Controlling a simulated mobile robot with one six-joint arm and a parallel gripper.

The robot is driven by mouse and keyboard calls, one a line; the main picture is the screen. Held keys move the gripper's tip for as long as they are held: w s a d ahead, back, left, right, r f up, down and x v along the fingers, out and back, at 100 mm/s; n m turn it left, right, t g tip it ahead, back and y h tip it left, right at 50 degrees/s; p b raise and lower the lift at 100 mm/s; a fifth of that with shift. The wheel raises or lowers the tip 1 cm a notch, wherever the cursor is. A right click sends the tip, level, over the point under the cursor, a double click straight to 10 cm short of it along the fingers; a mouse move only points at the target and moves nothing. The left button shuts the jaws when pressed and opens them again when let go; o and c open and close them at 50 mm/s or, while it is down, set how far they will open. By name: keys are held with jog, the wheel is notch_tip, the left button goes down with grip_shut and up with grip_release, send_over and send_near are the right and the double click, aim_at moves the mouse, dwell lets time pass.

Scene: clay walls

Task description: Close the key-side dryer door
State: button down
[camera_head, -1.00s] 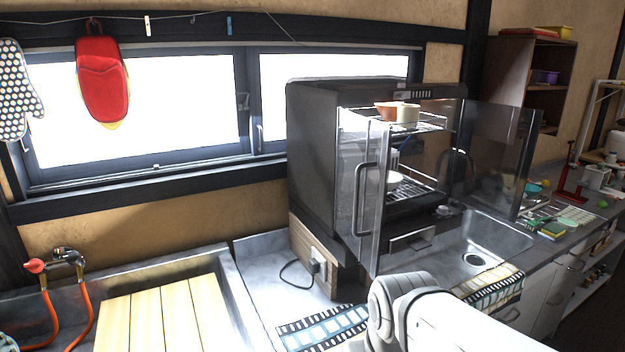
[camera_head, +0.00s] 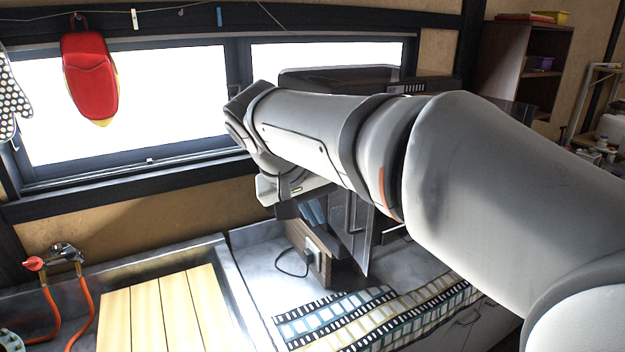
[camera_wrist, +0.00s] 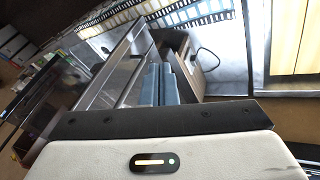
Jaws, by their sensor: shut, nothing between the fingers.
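The dark dish dryer (camera_head: 335,76) stands below the window, and my arm hides most of it in the head view. The lower part of its left clear door (camera_head: 358,240) shows below my arm, swung open. A clear panel with a metal frame, apparently this door, also shows in the wrist view (camera_wrist: 112,72). My gripper (camera_head: 312,213) points down beside the door's left side, its blue-grey fingers shut and empty. The fingers also show in the wrist view (camera_wrist: 158,85), close to the door frame; I cannot tell whether they touch it. The right door is mostly hidden.
A film-strip patterned mat (camera_head: 375,315) lies on the counter in front. A sink with wooden slats (camera_head: 165,310) is at left. A shelf (camera_head: 520,62) stands at back right.

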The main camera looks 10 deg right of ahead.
jog(key=w+a+r+m+t+h, duration=0.1)
jog(key=w+a+r, duration=0.2)
jog(key=r, duration=0.4)
jog(key=w+d+f+p, duration=0.3)
jog(key=d+f, duration=0.5)
jog(key=shift+w+d+f+p, duration=0.15)
jog(key=shift+w+d+p, duration=0.15)
jog(key=shift+w, duration=0.1)
jog(key=shift+s, duration=0.1)
